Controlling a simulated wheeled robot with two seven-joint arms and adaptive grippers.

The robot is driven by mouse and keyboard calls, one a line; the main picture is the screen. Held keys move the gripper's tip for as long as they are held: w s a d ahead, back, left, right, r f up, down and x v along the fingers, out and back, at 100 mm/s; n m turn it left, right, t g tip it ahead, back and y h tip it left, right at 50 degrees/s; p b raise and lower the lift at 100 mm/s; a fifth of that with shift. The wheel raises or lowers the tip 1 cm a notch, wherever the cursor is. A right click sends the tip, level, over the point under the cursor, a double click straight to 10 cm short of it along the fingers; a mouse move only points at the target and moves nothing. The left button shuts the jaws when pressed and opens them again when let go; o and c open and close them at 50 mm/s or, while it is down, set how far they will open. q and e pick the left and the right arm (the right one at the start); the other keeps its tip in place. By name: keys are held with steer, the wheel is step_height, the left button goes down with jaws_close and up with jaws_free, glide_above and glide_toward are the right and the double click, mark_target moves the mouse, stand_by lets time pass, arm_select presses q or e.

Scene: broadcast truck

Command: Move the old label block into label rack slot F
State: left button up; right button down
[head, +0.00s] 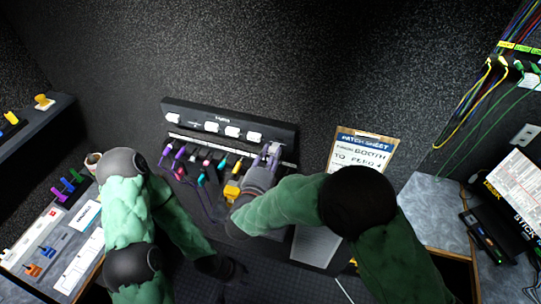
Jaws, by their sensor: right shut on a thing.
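The black label rack (284,133) runs along the back of the console, with several white label blocks (211,127) in it. My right gripper (272,152) is at the right end of the rack, reaching over the patch panel. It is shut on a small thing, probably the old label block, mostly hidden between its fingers. The slot letters are too small to read, so I cannot tell which slot it is at. My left gripper (236,270) is low in front of the console, away from the rack. Its fingers are too dark to tell open from shut.
Coloured plugs and cables (203,172) fill the patch panel below the rack. A clipboard (378,138) headed "PATCH SHEET" stands right of my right gripper. A mug (92,160) and small coloured parts are on the left side desk. Cables hang at the far right.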

mark_target(272, 152)
steer(key=shift+x, duration=2)
steer(key=c, duration=0.9)
jaws_free()
steer(key=v, duration=1.2)
